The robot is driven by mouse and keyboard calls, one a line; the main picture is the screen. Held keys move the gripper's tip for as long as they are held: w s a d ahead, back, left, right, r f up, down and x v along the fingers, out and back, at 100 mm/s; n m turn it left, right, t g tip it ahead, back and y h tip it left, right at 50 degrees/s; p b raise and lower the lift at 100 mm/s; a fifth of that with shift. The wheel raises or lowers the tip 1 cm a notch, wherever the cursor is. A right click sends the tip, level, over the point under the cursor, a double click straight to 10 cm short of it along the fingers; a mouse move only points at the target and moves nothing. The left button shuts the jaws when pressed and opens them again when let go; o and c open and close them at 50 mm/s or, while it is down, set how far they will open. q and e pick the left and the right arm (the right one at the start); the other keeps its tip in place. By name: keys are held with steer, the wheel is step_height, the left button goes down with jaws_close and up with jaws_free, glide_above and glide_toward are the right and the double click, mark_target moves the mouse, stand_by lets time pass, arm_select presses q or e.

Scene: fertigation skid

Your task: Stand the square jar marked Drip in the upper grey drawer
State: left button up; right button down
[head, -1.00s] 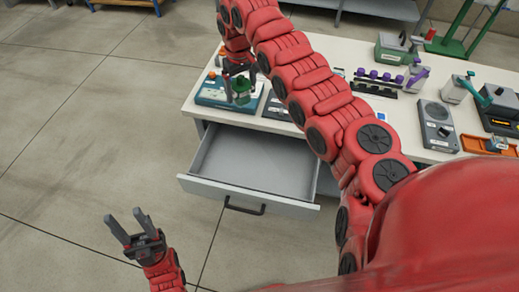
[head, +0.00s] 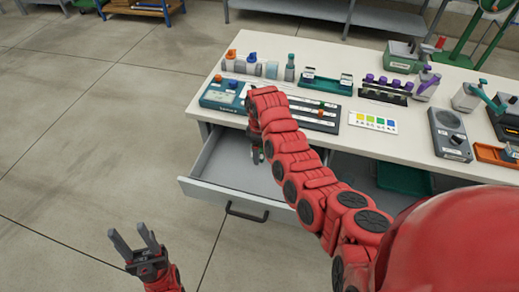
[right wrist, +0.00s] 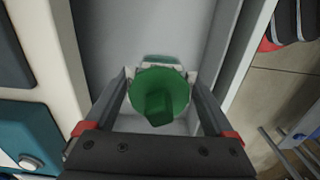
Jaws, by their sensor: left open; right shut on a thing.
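The upper grey drawer (head: 235,200) is pulled open at the front left of the bench. My right gripper (head: 257,152) reaches down into it, largely hidden by my own arm in the head view. In the right wrist view my right gripper (right wrist: 160,92) is shut on a pale jar with a round green top (right wrist: 172,84), its fingers on either side. The jar is over the drawer's inside and looks upright. Its marking cannot be read, and I cannot tell whether it touches the drawer floor. My left gripper (head: 135,242) is open and empty over the floor at left.
The bench top (head: 420,130) holds a teal device (head: 222,97), several bottles, a black rack (head: 385,92) with purple-topped items, a colour card (head: 372,122) and a grey speaker-like box (head: 450,131). A green tray (head: 405,180) sits below the bench top. The drawer's left part is clear.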

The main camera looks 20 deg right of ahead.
step_height(320, 180, down, 12)
steer(key=b, duration=0.9)
steer(key=shift+f, duration=0.2)
steer(key=shift+f+b, duration=0.55)
steer(key=shift+f, duration=0.4)
jaws_free()
steer(key=shift+r+p, duration=3.85)
steer(key=shift+r, duration=0.7)
